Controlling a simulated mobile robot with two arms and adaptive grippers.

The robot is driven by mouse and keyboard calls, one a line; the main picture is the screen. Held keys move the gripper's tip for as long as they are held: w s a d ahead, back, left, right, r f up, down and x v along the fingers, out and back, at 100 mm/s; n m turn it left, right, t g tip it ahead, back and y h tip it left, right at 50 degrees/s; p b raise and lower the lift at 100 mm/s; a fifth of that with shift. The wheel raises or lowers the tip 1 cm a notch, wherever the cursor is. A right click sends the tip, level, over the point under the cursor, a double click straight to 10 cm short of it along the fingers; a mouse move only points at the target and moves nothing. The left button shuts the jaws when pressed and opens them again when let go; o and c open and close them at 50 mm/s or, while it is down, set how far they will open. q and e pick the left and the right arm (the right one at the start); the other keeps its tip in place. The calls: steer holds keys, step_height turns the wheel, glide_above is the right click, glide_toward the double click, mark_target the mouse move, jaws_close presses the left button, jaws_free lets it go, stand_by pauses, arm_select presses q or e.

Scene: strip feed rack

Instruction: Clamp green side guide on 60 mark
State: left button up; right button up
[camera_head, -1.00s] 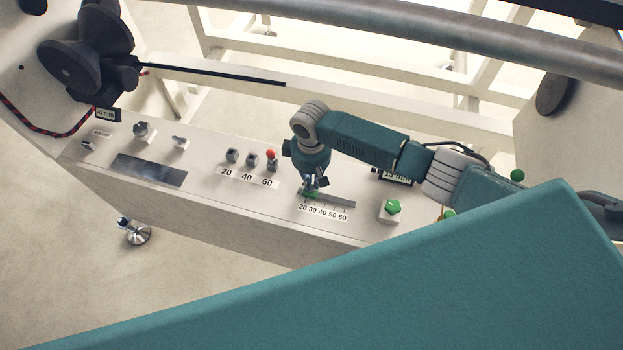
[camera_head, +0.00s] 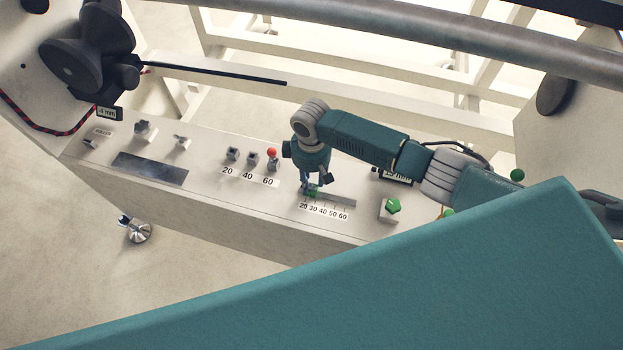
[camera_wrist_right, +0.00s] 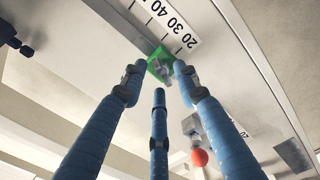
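The green side guide (camera_head: 312,194) sits on its slotted rail (camera_head: 338,201) at the low end of the scale, near the 20 and 30 marks. In the right wrist view the green guide (camera_wrist_right: 154,66) has a grey knob on it. The scale label (camera_head: 323,212) runs from 20 to 60, with 60 at the right end. My right gripper (camera_head: 312,188) points down over the guide. In the wrist view its blue fingers (camera_wrist_right: 158,80) stand spread around the guide's knob, with gaps showing. Exact contact is hard to tell. My left gripper is out of view.
Left of the scale are several switches above a 20/40/60 label (camera_head: 248,176), one with a red ball (camera_head: 271,153). A dark roller group (camera_head: 88,50) is at upper left.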

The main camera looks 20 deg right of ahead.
step_height(320, 180, up, 12)
stand_by(0.7)
stand_by(0.4)
